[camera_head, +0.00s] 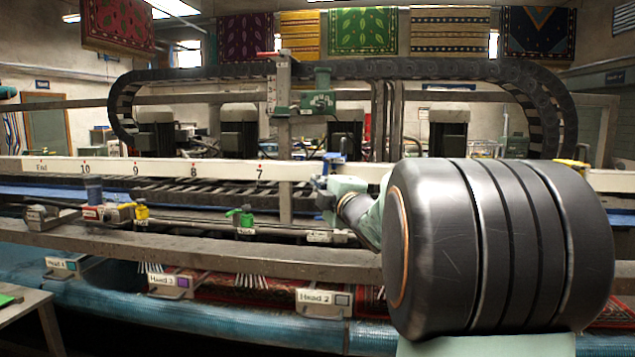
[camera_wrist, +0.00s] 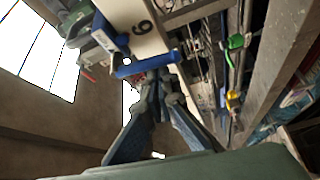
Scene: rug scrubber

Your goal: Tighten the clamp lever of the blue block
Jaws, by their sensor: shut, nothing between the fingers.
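A blue block (camera_head: 334,158) sits on the white numbered rail, right of the 7 mark in the head view. In the wrist view its blue body (camera_wrist: 130,68) shows by a rail number, with a blue bar-like part just beyond my fingertips. I cannot clearly make out which part is the clamp lever. My gripper (camera_head: 325,192) is just below and in front of the block. In the wrist view my gripper (camera_wrist: 154,88) has its fingertips together, empty, close to the blue part. I cannot tell whether they touch it.
The white rail (camera_head: 195,169) crosses the scene. Below it, a green fitting (camera_head: 242,217), a yellow fitting (camera_head: 141,213) and a blue cylinder (camera_head: 93,190) stand along the machine. A grey upright (camera_head: 284,120) rises left of the block. My arm hides the right side.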

